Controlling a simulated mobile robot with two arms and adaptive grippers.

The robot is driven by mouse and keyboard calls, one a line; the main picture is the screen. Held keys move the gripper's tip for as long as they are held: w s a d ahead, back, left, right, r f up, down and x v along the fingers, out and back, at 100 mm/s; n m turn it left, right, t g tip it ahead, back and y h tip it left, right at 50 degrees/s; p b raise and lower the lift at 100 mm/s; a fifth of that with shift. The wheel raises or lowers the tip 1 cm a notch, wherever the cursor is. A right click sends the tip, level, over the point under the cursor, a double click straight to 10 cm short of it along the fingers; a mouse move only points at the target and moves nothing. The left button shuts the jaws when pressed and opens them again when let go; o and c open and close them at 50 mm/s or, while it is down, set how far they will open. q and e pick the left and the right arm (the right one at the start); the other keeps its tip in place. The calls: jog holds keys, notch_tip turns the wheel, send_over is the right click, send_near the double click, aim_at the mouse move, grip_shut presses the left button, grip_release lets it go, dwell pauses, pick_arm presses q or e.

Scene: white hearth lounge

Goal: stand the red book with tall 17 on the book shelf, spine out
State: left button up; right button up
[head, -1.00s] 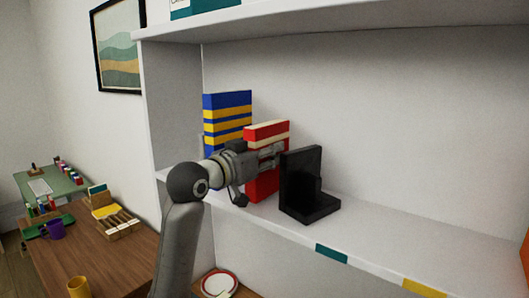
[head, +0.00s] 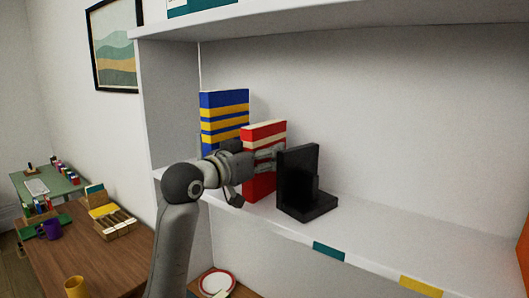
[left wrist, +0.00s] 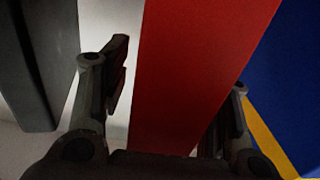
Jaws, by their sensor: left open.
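The red book (head: 261,184), with a cream band near its top, stands upright on the white shelf (head: 365,237). It is between the striped blue and yellow books (head: 222,112) and a black bookend (head: 299,184). My left gripper (head: 253,168) is at the book. In the left wrist view, the red book (left wrist: 190,70) rises between the two open fingers of my left gripper (left wrist: 176,98). A clear gap shows between the left finger and the book. The right finger is partly hidden by the book, and I cannot tell whether it touches. My right gripper is not in view.
The black bookend also shows in the left wrist view (left wrist: 30,70), beyond the left finger. The shelf is bare right of it. Teal (head: 329,251) and yellow (head: 421,286) labels mark its front edge. An upper shelf (head: 350,22) hangs above. A wooden table stands lower left.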

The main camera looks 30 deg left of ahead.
pick_arm(q)
jog(key=s, duration=1.1)
jog(key=shift+s+a, duration=0.35)
jog(key=shift+a, duration=0.1)
jog(key=shift+r, duration=0.1)
